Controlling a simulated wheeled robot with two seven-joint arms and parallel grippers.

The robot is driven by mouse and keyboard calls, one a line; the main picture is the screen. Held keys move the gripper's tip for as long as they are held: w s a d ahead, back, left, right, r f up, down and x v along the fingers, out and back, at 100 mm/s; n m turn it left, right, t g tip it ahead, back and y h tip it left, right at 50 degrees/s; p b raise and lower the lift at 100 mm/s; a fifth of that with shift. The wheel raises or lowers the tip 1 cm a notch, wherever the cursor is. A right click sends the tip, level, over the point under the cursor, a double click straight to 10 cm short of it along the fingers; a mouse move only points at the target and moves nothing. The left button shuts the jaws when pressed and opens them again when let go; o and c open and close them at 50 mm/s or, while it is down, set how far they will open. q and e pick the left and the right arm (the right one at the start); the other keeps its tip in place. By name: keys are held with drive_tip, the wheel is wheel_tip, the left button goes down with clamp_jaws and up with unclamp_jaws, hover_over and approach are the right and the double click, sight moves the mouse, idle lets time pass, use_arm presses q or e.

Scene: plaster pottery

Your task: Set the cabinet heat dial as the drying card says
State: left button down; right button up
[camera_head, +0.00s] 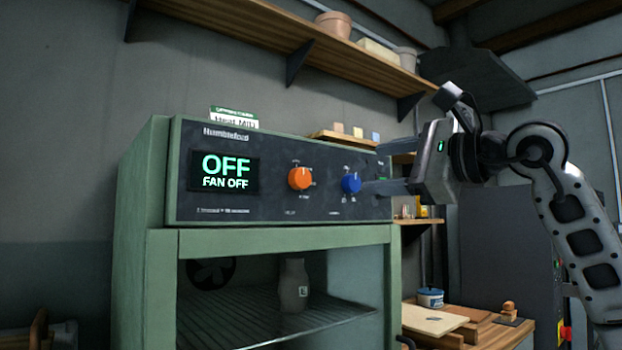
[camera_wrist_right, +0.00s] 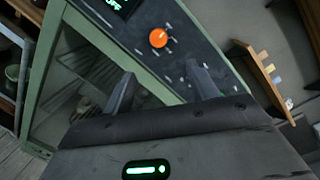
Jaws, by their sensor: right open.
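The green drying cabinet (camera_head: 160,238) has a dark control panel (camera_head: 270,200) whose display (camera_head: 225,171) reads OFF and FAN OFF. An orange dial (camera_head: 300,179) is mid-panel, and a blue dial (camera_head: 351,183) is to its right. The drying card (camera_head: 234,117) stands on top; its partly hidden line seems to read "Heat MID". My right gripper (camera_head: 374,169) is open at the panel's right end, its fingers close to the blue dial; contact cannot be told. In the right wrist view the orange dial (camera_wrist_right: 158,38) lies beyond the open fingers (camera_wrist_right: 160,74); the blue dial is not visible there. My left gripper is out of view.
A pale bottle-shaped piece (camera_head: 293,285) stands on the wire rack (camera_head: 245,326) inside the cabinet. A wall shelf (camera_head: 290,38) with pots runs above. A workbench (camera_head: 495,335) with a small tub (camera_head: 430,298) is at lower right.

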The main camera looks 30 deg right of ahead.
sight(304, 178)
drive_tip(key=p+x, duration=0.3)
drive_tip(key=x, duration=1.2)
drive_tip(key=shift+w+a+f, duration=0.1)
drive_tip(key=shift+a, duration=0.1)
drive_tip(key=c, duration=1)
